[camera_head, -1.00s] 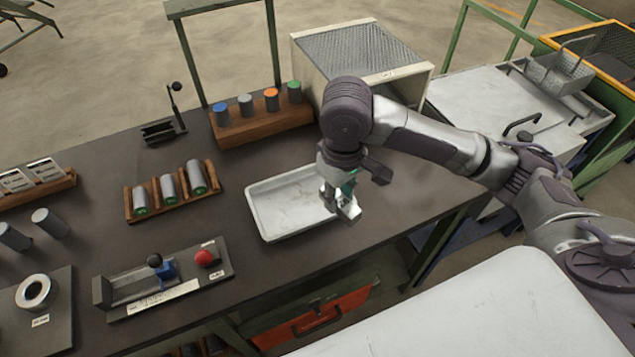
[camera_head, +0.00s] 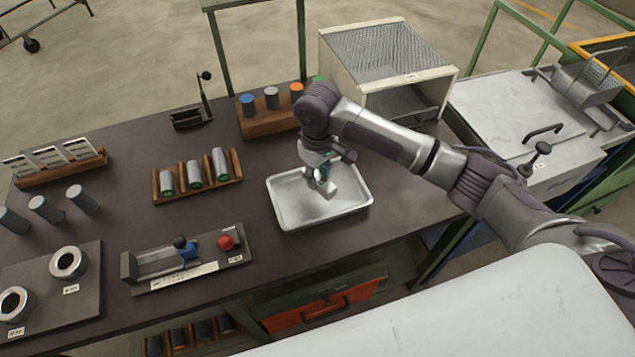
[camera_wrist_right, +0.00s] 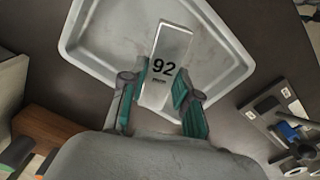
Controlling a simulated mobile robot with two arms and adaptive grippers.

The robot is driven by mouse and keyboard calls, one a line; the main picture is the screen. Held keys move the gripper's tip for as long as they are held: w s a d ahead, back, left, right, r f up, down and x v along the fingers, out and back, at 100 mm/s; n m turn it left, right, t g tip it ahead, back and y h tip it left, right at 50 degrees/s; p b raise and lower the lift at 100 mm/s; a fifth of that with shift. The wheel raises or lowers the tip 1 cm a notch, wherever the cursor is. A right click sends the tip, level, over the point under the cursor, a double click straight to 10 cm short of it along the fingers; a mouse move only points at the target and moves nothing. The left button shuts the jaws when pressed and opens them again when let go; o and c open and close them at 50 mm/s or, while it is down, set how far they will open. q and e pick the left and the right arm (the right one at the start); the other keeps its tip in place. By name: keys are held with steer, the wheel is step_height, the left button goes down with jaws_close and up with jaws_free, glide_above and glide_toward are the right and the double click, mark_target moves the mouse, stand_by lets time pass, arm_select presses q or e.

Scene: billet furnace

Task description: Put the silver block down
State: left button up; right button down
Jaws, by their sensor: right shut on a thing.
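The silver block (camera_head: 325,190) is a small pale metal piece at the tip of my right gripper (camera_head: 318,172). In the right wrist view the block (camera_wrist_right: 170,52) shows a face marked "92" and sits between the two green-padded fingers of my right gripper (camera_wrist_right: 158,103), which is shut on it. The block is over the white tray (camera_head: 280,212); the tray (camera_wrist_right: 222,75) also lies behind it in the right wrist view. I cannot tell whether the block touches the tray floor. My left gripper is not in view.
A wooden rack with coloured-top cylinders (camera_head: 262,128) stands behind the tray. A rack of grey cylinders (camera_head: 196,192) and a fixture with a red knob (camera_head: 228,242) are to its left. A mesh-topped box (camera_head: 385,60) stands at the back right. The bench right of the tray is clear.

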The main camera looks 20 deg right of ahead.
step_height(320, 180, down, 3)
steer(key=shift+w+f+p, duration=0.1)
steer(key=shift+f+p, duration=0.05)
steer(key=shift+p, duration=0.3)
steer(key=shift+f, duration=0.4)
steer(key=c, duration=0.8)
jaws_free()
steer(key=shift+f, duration=0.15)
steer(key=shift+c, duration=0.2)
step_height(320, 180, up, 12)
steer(key=shift+r+b, duration=0.15)
steer(key=shift+b, duration=0.55)
